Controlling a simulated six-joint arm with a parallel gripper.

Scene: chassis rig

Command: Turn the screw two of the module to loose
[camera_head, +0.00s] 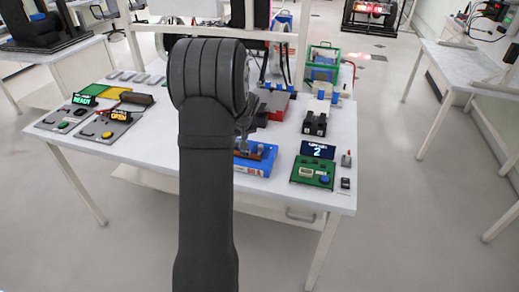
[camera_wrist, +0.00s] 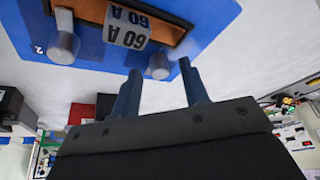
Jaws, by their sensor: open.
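The blue module (camera_head: 252,167) lies on the white table and is partly hidden by my arm in the head view. In the wrist view the blue module (camera_wrist: 215,15) shows upside down, with a fuse marked 60 A (camera_wrist: 128,25) in its brown recess. A grey screw (camera_wrist: 66,42), beside a small "2" label, is at the left. Another grey screw (camera_wrist: 158,66) is at the right. My gripper (camera_wrist: 160,76) is open, its fingertips on either side of this right screw in the picture. Whether they touch it I cannot tell. The "2" screw is clear of the fingers.
A green board (camera_head: 310,172) with a display reading 2 stands right of the module. A black block (camera_head: 315,124) and a red-grey box (camera_head: 272,103) stand behind. Grey panels (camera_head: 105,128) with displays lie at the left. White table is bare between them.

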